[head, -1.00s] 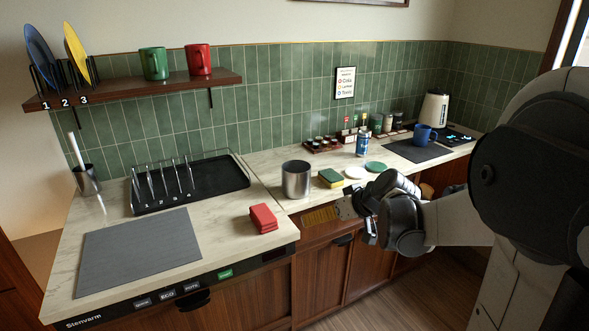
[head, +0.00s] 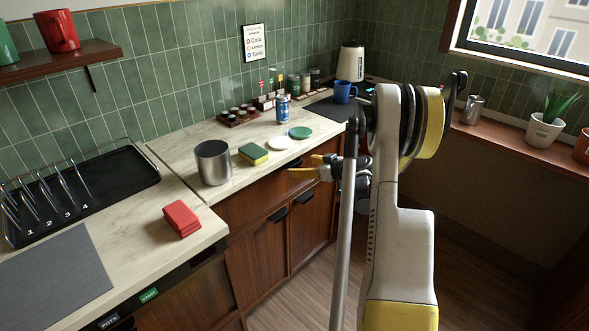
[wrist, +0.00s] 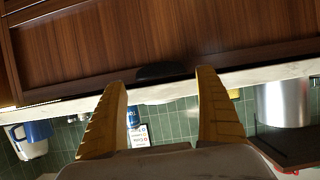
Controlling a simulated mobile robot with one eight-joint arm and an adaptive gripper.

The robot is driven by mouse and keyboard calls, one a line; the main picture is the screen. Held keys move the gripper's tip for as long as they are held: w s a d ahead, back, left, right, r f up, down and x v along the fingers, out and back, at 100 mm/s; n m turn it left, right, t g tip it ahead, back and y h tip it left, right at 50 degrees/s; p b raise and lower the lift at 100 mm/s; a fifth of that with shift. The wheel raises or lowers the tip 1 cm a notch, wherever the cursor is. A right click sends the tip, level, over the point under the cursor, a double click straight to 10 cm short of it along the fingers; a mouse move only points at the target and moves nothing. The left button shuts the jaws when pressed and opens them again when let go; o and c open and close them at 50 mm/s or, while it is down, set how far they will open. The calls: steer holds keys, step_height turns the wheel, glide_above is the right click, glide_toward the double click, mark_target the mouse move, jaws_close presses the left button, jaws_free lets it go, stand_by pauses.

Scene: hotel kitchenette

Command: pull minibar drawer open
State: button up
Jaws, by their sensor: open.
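The front looks closed. I cannot tell from a label whether this is the minibar drawer. My gripper (head: 304,166) has yellow fingers and is at the counter's front edge. In the wrist view my gripper (wrist: 161,82) is open and empty, its fingertips on either side of the handle, apart from it.
On the counter (head: 190,152) stand a steel canister (head: 213,163), a sponge (head: 253,153), a white disc (head: 281,143), a green disc (head: 300,132) and a blue can (head: 283,108). Red blocks (head: 181,219) lie near the front edge. The floor (head: 300,290) before the cabinets is clear.

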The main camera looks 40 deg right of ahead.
mark_target(295, 165)
steer(key=shift+b+x, duration=0.6)
steer(key=shift+x, duration=1.8)
steer(key=shift+r, duration=0.1)
